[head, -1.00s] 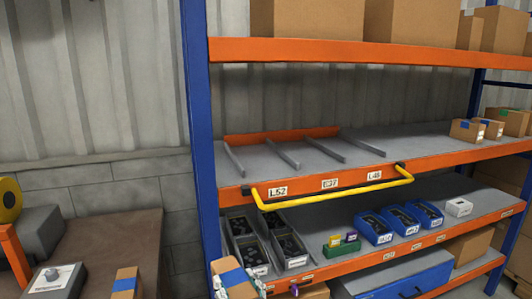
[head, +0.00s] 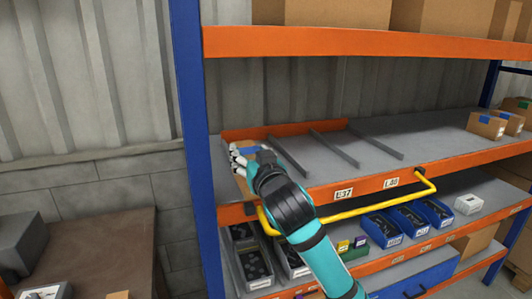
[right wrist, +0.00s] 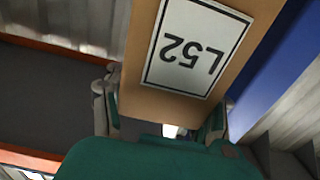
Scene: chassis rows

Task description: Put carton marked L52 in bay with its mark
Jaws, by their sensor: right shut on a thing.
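The brown carton (head: 242,186) has blue tape on top. Its white label reads L52 upside down in the right wrist view (right wrist: 139,65). My right gripper (head: 241,160) is shut on it, with fingers on both sides. The carton is at the leftmost bay (head: 219,168) of the middle shelf, beside the blue post. Whether it touches the shelf floor I cannot tell. The bay's L52 mark, seen earlier on the orange front beam, is now hidden behind my arm. My left gripper is not in view.
Grey dividers (head: 334,148) split the bays to the right, which look empty. A yellow rail (head: 350,211) stands out in front of the beam. The blue post (head: 190,150) is close at left. Bins (head: 382,228) fill the shelf below.

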